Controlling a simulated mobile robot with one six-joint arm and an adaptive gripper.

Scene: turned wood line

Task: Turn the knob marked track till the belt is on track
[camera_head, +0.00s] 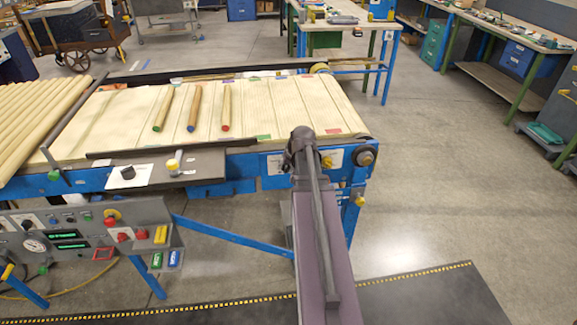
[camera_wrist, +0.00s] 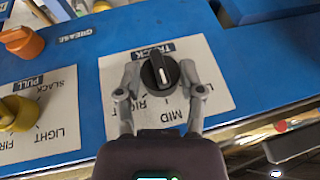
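The track knob (camera_wrist: 160,72) is black with a white pointer line, on a white plate (camera_wrist: 221,98) headed TRACK on the blue frame. My gripper (camera_wrist: 160,70) has one finger on each side of the knob; small gaps show, and I cannot tell whether either finger touches it. In the head view my gripper (camera_head: 303,142) is at the belt's near right corner and hides the knob. The cream belt (camera_head: 280,100) runs across the conveyor with three coloured-tipped dowels on it. I cannot tell whether it runs true.
A yellow knob (camera_wrist: 18,113) on a SLACK plate and an orange knob (camera_wrist: 22,41) near the word GREASE sit left of the track knob. A control panel (camera_head: 85,235) stands at the lower left. More dowels (camera_head: 35,112) lie left of the belt. The floor at right is clear.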

